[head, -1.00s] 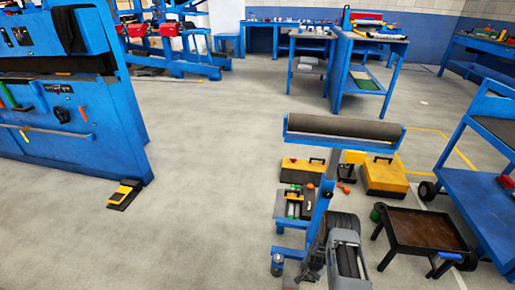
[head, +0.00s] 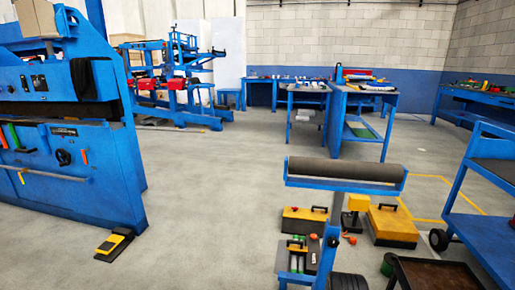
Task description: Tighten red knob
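No red knob can be made out for certain. A small orange-red piece (head: 313,237) shows beside the post of the blue roller stand (head: 333,210), and whether it is a knob on the stand or a thing behind it I cannot tell. Another orange-red thing (head: 352,240) lies on the floor to its right. The blue machine (head: 100,200) at the left carries a black round knob (head: 62,157) and small orange and green handles on its front. My gripper is not in view.
A yellow and black foot pedal (head: 114,244) lies on the floor by the machine. Toolboxes, one being yellow (head: 393,223), stand behind the roller stand. A blue cart (head: 490,240) and a dark tray table (head: 430,272) are at the right. The middle floor is clear.

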